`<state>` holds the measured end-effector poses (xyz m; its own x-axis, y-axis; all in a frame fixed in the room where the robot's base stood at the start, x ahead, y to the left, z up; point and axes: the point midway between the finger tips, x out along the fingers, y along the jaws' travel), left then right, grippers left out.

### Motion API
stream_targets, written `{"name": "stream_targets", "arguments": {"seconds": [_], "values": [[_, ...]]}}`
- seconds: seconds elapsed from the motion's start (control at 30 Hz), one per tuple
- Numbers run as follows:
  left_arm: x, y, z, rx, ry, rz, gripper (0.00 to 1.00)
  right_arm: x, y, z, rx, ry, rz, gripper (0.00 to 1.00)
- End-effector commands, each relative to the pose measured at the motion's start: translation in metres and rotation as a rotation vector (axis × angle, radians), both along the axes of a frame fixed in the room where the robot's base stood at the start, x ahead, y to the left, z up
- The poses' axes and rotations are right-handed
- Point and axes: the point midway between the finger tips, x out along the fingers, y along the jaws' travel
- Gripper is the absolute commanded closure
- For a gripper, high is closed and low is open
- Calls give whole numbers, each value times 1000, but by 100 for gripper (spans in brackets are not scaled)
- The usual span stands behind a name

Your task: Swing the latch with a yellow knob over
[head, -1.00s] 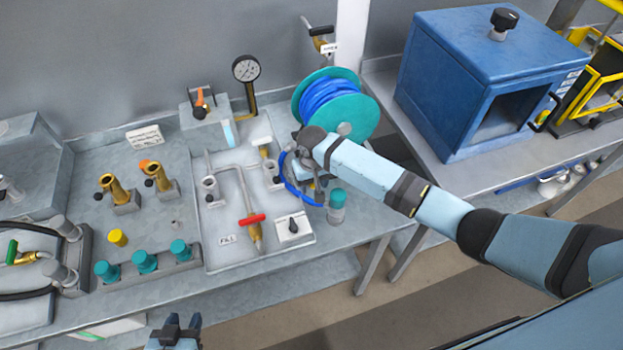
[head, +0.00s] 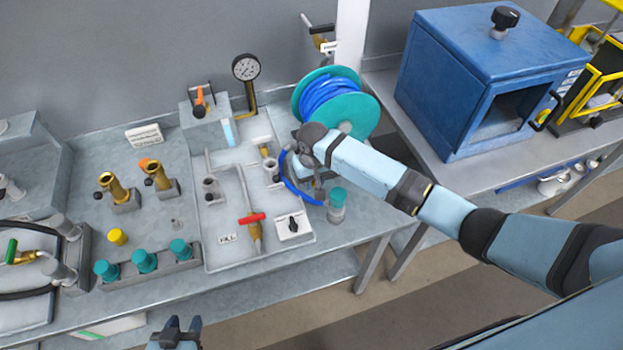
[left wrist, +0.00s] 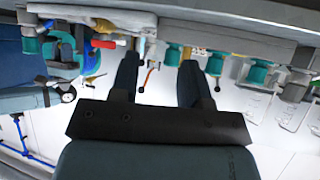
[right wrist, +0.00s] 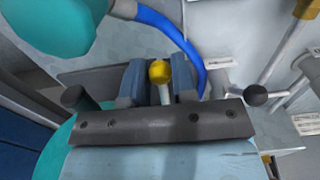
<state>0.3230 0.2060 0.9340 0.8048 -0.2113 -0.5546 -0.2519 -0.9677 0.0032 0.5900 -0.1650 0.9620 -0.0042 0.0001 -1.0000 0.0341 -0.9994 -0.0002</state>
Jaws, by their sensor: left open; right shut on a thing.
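The latch's yellow knob (right wrist: 159,72) tops a pale stem and sits between the two fingers of my right gripper (right wrist: 160,84) in the right wrist view. The right gripper is shut on it. In the head view my right gripper (head: 304,170) is beside the blue hose, at the right part of the pale fill panel, and it hides the latch there. My left gripper (head: 176,332) is open and empty at the bottom edge of the head view, in front of the bench. Its spread fingers (left wrist: 158,80) show in the left wrist view.
A teal hose reel (head: 350,112) stands just behind my right gripper. A teal-capped bottle (head: 337,205) stands in front of it. A red-handled valve (head: 251,218) and a black-knobbed box (head: 293,226) are to its left. A blue cabinet (head: 475,85) is at the right.

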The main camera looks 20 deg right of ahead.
Motion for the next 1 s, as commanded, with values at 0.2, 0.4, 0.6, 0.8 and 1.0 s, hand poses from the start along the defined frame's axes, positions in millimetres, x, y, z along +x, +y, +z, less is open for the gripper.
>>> {"name": "stream_targets", "arguments": {"seconds": [0.2,0.4,0.6,0.8,1.0], "values": [[6,0,4,0,-11,1,57,-1,0,15,1,-6,0,92],[8,0,5,-2,-15,1,57,-1,-1,15,0,-6,0,92],[5,-1,3,-4,-9,2,57,-1,-1,18,1,-6,0,92],[0,-1,1,-4,0,3,57,1,0,31,1,-8,0,92],[-3,-2,-1,-4,5,2,57,3,-1,45,1,-8,-1,92]]}}
